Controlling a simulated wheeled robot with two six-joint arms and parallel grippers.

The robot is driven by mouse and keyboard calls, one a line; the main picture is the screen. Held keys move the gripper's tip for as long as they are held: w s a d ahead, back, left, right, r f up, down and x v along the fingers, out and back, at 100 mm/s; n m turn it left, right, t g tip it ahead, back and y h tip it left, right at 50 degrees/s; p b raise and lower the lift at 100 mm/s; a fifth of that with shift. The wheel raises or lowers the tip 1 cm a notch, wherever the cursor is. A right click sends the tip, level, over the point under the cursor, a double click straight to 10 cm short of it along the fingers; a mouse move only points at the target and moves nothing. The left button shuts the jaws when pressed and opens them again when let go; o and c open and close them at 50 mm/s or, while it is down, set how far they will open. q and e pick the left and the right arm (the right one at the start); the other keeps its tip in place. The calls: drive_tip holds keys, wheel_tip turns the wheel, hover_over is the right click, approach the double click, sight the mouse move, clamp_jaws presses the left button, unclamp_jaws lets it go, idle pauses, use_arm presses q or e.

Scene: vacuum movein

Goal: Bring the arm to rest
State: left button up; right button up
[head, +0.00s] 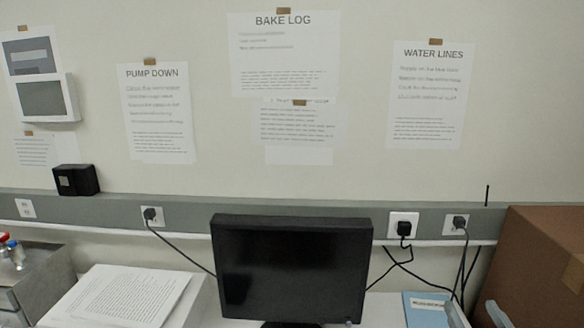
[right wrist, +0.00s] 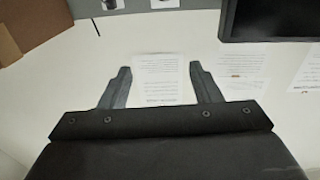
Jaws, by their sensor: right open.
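My right gripper (right wrist: 160,72) is open in the right wrist view, with its two dark fingers apart. Nothing is held between the fingers; a printed sheet on the wall shows behind the gap. The rest of my right arm is out of the head view. My left gripper is in neither view.
A black monitor (head: 292,268) stands mid-bench. Paper stacks (head: 125,297), a blue booklet (head: 427,311) and plugged cables lie around. Printed sheets (head: 158,112) hang on the wall.

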drive_tip(key=s+f+g, duration=0.8)
drive_tip(key=s+f, duration=0.3)
drive_tip(key=f, duration=0.4)
drive_tip(key=s+f+g, duration=0.7)
drive_tip(key=s+f, duration=0.4)
drive_tip(key=f, duration=0.3)
wheel_tip(320, 180, down, 28)
drive_tip(key=d+g+b, duration=0.1)
drive_tip(key=d+b, duration=0.1)
drive_tip(key=b, duration=0.4)
use_arm(q)
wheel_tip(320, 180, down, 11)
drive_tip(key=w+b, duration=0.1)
drive_tip(key=b, duration=0.4)
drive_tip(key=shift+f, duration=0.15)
use_arm(e)
drive_tip(key=s+f, duration=0.7)
drive_tip(key=f, duration=0.4)
drive_tip(key=s+a+f+g, duration=0.1)
drive_tip(key=s+f, duration=0.7)
drive_tip(key=f, duration=0.3)
drive_tip(key=shift+a+y, duration=0.25)
drive_tip(key=shift+y, duration=0.05)
drive_tip(key=shift+f, duration=0.1)
